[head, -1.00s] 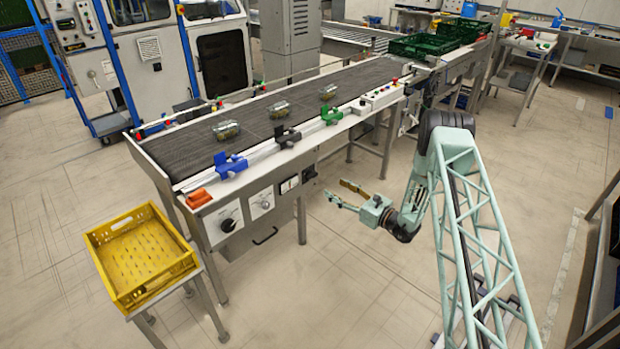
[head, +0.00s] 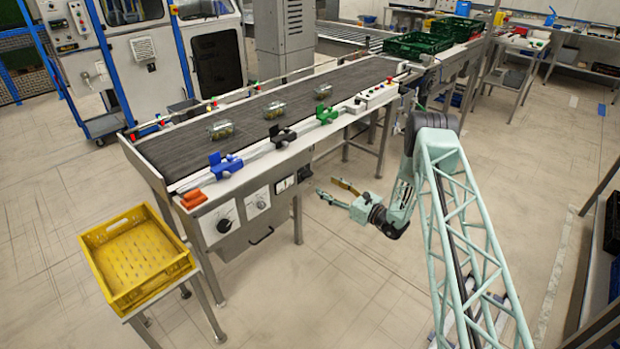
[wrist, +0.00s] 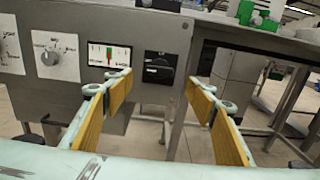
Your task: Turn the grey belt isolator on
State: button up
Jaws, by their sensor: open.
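A dark square switch with a rotary handle (wrist: 158,68), which looks like the isolator, sits at the right end of the grey control panel under the conveyor. It also shows in the head view (head: 306,173). Its handle looks roughly level, but its markings are too small to read. My gripper (wrist: 160,84) is open and empty, its yellow-padded fingers spread to either side of the switch in the wrist view. In the head view my gripper (head: 326,186) is just right of the panel, apart from it.
Left of the switch are a meter (wrist: 109,56) and a grey knob on a white dial (wrist: 50,58). A larger black knob (head: 223,226) and a handle (head: 262,236) are further along. A yellow crate (head: 98,240) stands at left.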

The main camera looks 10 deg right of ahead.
aim_at(309, 176)
jog(key=shift+b+x, duration=0.45)
jog(key=shift+x, duration=5.1)
jog(key=c, duration=0.8)
